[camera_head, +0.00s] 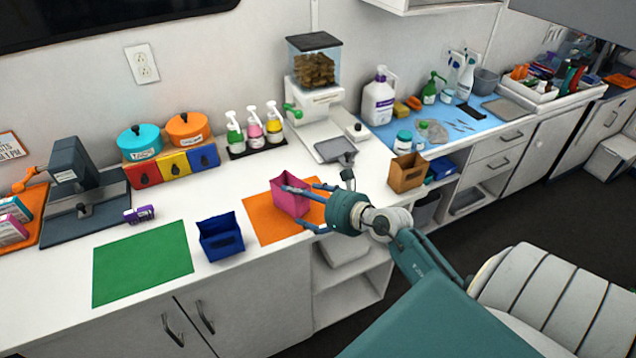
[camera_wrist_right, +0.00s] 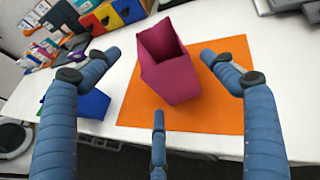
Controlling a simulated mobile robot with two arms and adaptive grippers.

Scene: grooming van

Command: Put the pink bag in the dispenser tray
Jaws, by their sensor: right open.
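The pink bag (camera_head: 289,197) stands upright with its top open on the orange mat (camera_head: 262,222) on the white counter. It also shows in the right wrist view (camera_wrist_right: 172,80). My right gripper (camera_head: 308,206) is open, with its blue fingers spread around the near side of the bag. In the wrist view the bag lies ahead between the fingers, and I see no finger closed on it. The dispenser (camera_head: 317,95) stands at the back of the counter, with its grey tray (camera_head: 335,150) at its front foot. My left gripper is not in view.
A blue bag (camera_head: 221,238) stands left of the orange mat, beside a green mat (camera_head: 142,262). A brown bag (camera_head: 407,173) is to the right. Pump bottles (camera_head: 254,131) stand left of the dispenser. Bare counter lies between the orange mat and the bottles.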

